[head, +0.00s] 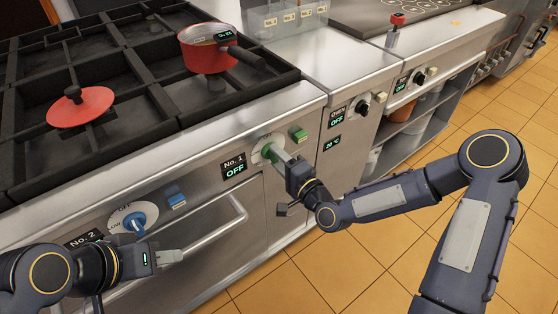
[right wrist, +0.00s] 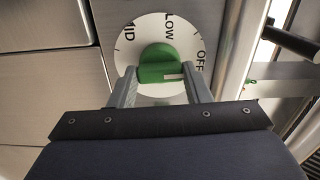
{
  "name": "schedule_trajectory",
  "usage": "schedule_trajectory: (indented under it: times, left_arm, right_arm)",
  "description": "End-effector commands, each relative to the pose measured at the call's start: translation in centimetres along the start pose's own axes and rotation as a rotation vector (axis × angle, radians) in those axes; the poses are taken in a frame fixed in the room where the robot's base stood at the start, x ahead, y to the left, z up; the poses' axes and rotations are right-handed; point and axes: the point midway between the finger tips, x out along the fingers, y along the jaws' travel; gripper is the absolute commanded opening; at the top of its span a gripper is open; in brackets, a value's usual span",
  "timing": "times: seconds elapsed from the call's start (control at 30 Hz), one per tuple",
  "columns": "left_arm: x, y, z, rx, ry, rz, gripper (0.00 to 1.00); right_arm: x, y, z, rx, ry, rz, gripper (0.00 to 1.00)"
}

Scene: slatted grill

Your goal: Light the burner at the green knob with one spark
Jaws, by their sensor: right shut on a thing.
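The green knob (head: 267,151) sits on a white dial on the slanted front panel. My right gripper (head: 277,154) is on it. In the right wrist view the two fingers stand on either side of the green knob (right wrist: 157,62), and its white mark points right, toward OFF. The dial also reads LOW and MID. A green button (head: 298,133) is just right of the knob. The No. 1 display (head: 234,167) reads OFF. My left gripper (head: 170,257) is below the blue knob, touching nothing visible; its finger gap is hidden.
A blue knob (head: 134,220) and blue button (head: 175,196) are at the left, with a bar handle (head: 215,225) below. A red pot (head: 203,57) and red lid (head: 81,107) rest on the black grates. Another black knob (head: 362,107) is to the right.

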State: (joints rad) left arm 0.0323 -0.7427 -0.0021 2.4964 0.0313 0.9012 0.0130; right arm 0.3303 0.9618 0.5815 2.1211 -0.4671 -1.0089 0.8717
Motion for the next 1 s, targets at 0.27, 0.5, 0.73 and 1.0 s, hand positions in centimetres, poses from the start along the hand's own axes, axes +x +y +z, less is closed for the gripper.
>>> schedule_trajectory:
  times: [0.27, 0.5, 0.73, 1.0]
  left_arm:
    - [2.3, -1.1, 1.2, 0.0, 0.0, 0.0, 0.36]
    - [4.3, -1.9, 2.2, 0.0, 0.0, 0.0, 0.36]
    - [5.7, -2.6, 2.9, 0.0, 0.0, 0.0, 0.36]
    - [6.5, -3.0, 3.3, 0.0, 0.0, 0.0, 0.36]
  right_arm:
    - [0.0, 0.5, 0.0, -0.186, 0.0, -0.001, 0.21]
    - [0.0, 0.5, 0.0, -0.38, 0.0, -0.001, 0.21]
    - [0.0, 0.4, 0.1, -0.527, 0.0, 0.0, 0.21]
    - [0.0, 0.2, 0.0, -0.624, -0.001, 0.002, 0.21]
